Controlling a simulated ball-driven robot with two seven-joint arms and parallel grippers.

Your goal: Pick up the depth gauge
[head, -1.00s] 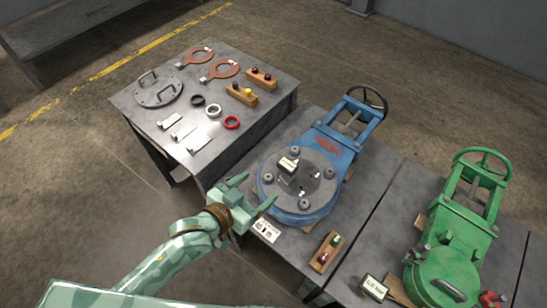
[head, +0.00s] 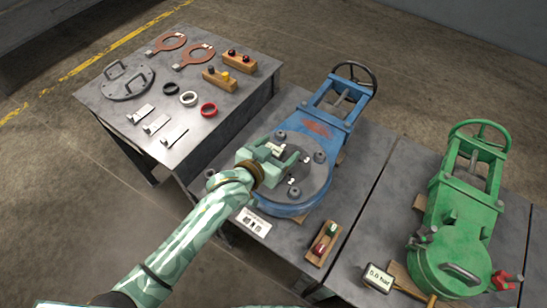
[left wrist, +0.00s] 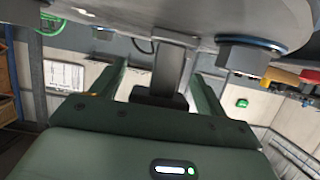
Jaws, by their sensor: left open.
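The depth gauge shows in the left wrist view as a grey post with a dark block (left wrist: 168,68), between the two fingers of my left gripper (left wrist: 163,85). The fingers are open, one on each side of it; I see no clear grip. In the head view my left gripper (head: 281,150) is over the round grey flange (head: 318,175) of the blue valve (head: 312,203). It hides most of the gauge there; a small pale part shows between the fingers. My right gripper is not in view.
Bolts ring the flange close to my fingers. A wooden block with red and green knobs (head: 323,243), a white card (head: 254,222) and a "5.0 bar" display (head: 378,278) lie nearby. A green valve (head: 462,225) stands at right. A left table (head: 185,145) holds rings and plates.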

